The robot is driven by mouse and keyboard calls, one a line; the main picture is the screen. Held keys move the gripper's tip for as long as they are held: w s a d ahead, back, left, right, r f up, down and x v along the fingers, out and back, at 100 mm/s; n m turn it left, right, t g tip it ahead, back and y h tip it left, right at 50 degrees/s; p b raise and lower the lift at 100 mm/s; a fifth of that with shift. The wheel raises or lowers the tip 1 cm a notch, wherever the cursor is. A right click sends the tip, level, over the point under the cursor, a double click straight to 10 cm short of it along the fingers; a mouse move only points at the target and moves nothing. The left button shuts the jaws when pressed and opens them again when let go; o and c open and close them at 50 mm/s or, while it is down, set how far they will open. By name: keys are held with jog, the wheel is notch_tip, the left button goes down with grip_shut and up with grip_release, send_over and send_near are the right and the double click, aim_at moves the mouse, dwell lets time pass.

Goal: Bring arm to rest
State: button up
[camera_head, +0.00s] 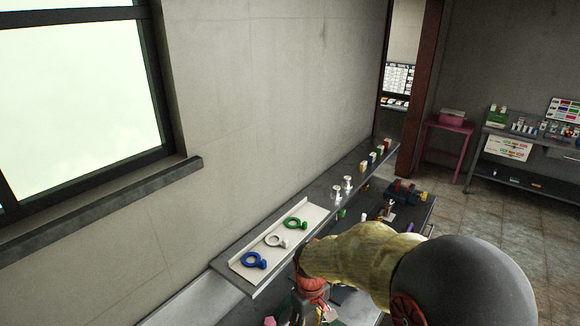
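My arm (360,252) reaches in from the lower right, with a large dark grey rounded housing and a yellowish sleeve. It bends down at a reddish joint (312,288) in front of the shelf. The parts below that joint run towards the bottom edge of the picture. I cannot make out my gripper or its fingertips, nor whether anything is held.
A wall shelf (330,178) runs along the left wall. On it, a pale tray (262,262) holds blue (254,260), white (275,241) and green (296,223) ring-shaped pieces. A dark bench (408,212) with tools stands beyond my arm. Open floor (520,225) lies to the right.

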jog(key=s+d+r+m+t+b, duration=0.3)
jog(key=s+d+b, duration=0.3)
jog(key=s+b, duration=0.2)
jog(key=s+d+r+m+t+b, duration=0.2)
jog(key=s+d+r+m+b, duration=0.2)
jog(key=s+d+b, duration=0.3)
jog(key=s+r+b, duration=0.1)
jog(key=s, duration=0.3)
jog(key=shift+t, duration=0.4)
